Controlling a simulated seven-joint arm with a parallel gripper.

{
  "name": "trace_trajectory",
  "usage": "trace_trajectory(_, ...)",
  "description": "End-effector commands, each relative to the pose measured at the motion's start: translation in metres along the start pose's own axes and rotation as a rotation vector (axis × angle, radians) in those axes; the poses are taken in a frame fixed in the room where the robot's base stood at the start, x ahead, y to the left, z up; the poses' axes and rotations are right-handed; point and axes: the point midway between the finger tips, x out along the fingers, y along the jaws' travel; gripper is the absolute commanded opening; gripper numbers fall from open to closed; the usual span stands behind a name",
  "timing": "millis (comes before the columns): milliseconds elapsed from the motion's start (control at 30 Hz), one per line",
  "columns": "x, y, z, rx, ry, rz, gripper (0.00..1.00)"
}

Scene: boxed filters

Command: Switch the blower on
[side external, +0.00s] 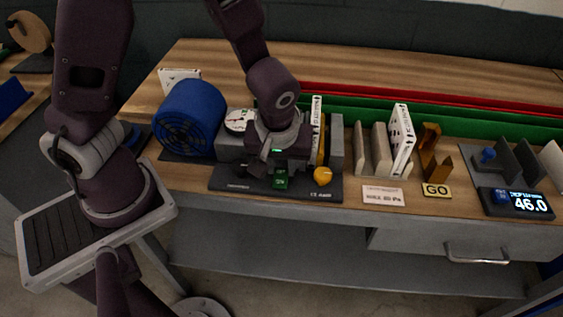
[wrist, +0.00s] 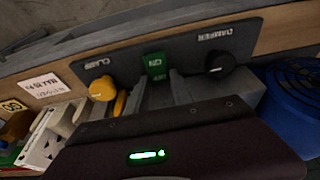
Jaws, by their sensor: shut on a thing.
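The blue blower (side external: 190,118) stands at the left of the bench, and part of its grille shows in the wrist view (wrist: 296,95). A dark control panel (side external: 235,184) lies along the bench's front edge. Its green ON/OFF switch (side external: 280,179) is in the middle, also seen in the wrist view (wrist: 155,66). My gripper (side external: 277,168) is down at the switch, with its grey fingers (wrist: 160,88) close around it. The fingers look shut on the switch, but the contact is partly hidden. I cannot tell which way the switch is set.
A yellow CLAMP knob (wrist: 102,89) and black DAMPER knob (wrist: 220,65) flank the switch closely. A white dial gauge (side external: 238,120) stands behind the panel. Boxed filters (side external: 401,138), a GO plate (side external: 436,190) and a display reading 46.0 (side external: 530,204) are to the right.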

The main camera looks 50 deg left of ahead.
Motion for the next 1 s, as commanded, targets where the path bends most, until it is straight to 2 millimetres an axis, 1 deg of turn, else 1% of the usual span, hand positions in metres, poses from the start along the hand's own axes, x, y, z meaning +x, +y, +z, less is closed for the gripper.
trace_trajectory(33,0.0001,-0.0011,0.0025,0.007,0.021,-0.005,0.00)
trace_trajectory(200,-0.0012,-0.0013,0.0023,0.002,0.066,-0.002,0.00)
trace_trajectory(500,-0.0017,-0.0011,0.0020,-0.001,0.070,0.000,0.00)
trace_trajectory(533,-0.0017,-0.0011,0.0020,-0.001,0.070,0.000,0.29)
trace_trajectory(633,-0.0017,-0.0009,0.0019,-0.001,0.070,0.000,0.49)
trace_trajectory(900,-0.0019,-0.0004,0.0019,0.000,0.070,0.001,0.49)
trace_trajectory(1000,-0.0070,0.0013,0.0034,0.003,0.066,0.006,0.49)
